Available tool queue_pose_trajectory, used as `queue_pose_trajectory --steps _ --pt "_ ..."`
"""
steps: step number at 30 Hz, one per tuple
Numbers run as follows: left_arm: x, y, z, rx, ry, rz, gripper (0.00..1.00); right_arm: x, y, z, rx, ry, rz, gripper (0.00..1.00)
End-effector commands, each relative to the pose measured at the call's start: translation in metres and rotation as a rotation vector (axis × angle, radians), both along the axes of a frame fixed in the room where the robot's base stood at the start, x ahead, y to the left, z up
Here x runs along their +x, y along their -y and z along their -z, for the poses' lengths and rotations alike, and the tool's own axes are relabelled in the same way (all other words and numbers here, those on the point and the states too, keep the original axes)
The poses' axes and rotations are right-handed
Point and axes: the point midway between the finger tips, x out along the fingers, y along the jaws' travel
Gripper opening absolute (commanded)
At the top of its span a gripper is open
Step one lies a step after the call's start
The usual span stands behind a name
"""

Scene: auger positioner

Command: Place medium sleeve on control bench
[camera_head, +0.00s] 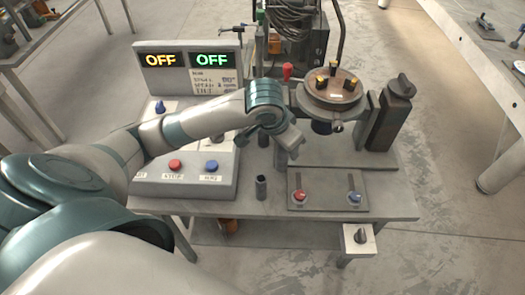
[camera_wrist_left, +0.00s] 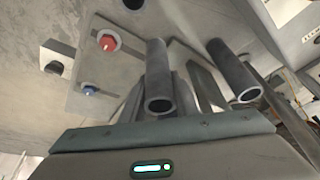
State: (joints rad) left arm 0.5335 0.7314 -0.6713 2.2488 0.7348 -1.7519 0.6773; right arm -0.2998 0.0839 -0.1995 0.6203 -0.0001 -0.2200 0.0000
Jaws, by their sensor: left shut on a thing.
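My left gripper (camera_head: 290,150) is over the middle of the control bench (camera_head: 240,207), low beside the round fixture. It is shut on a grey sleeve, a hollow tube; in the left wrist view this sleeve (camera_wrist_left: 158,75) shows its open end towards the camera. A second grey sleeve (camera_wrist_left: 233,70) stands to its right there, apart from it. In the head view a short dark sleeve (camera_head: 261,187) stands upright near the bench's front edge. Another dark sleeve (camera_head: 263,138) is partly hidden by my arm. I cannot tell by size which is the medium one. My right gripper is not in view.
A panel with a red knob (camera_head: 299,196) and a blue knob (camera_head: 354,197) lies at the front right. A round fixture (camera_head: 332,90) stands behind it. A control box (camera_head: 187,68) with two OFF displays stands at the back left. Some bench front is clear.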

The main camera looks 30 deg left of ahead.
Motion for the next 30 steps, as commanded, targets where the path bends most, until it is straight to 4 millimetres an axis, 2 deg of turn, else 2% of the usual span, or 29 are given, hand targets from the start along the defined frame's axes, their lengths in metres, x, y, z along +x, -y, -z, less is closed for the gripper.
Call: queue_pose_trajectory --steps 1,6,12,19,30 --pt "0.003 -0.012 -0.005 0.01 0.002 0.043 0.0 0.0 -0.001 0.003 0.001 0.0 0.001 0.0" --pt "0.002 -0.037 -0.023 0.004 -0.005 0.2 0.0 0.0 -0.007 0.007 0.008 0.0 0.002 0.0" --pt "-0.002 -0.056 -0.043 -0.016 -0.006 0.317 0.0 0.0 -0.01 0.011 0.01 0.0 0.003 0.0" --pt "-0.004 -0.061 -0.051 -0.028 -0.004 0.356 0.0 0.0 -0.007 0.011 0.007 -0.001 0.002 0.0" --pt "-0.004 -0.061 -0.046 -0.029 -0.005 0.356 0.0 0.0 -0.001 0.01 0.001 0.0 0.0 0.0"
